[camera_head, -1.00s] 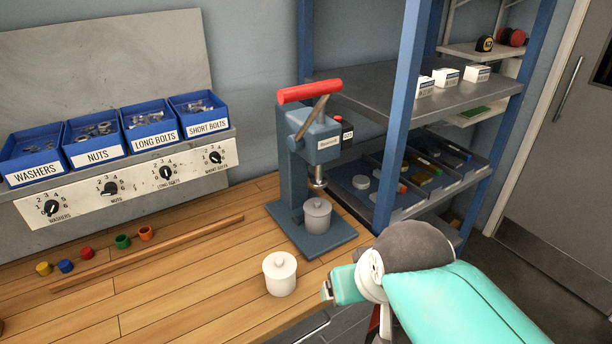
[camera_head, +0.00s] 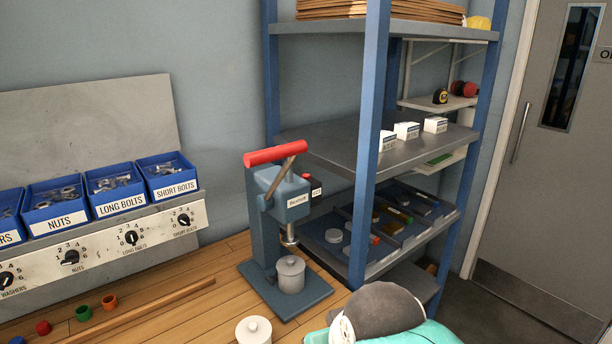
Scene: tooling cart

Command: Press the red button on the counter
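A small dark box with a red top (camera_head: 307,178) and a white label shows behind the right side of the bench press; I cannot tell whether this is the red button. The blue-grey press (camera_head: 283,200) stands on the wooden counter (camera_head: 225,253), with a red handle (camera_head: 275,153). A small red ring-like piece (camera_head: 43,327) lies at the counter's lower left. No other red button shows on the counter.
A lidded grey pot (camera_head: 291,275) stands on the press base, and a white one (camera_head: 253,331) stands in front. A wooden strip (camera_head: 150,308) lies on the counter. Blue bins (camera_head: 120,205) hang above dials at left. A blue-framed shelf (camera_head: 368,150) stands close on the right.

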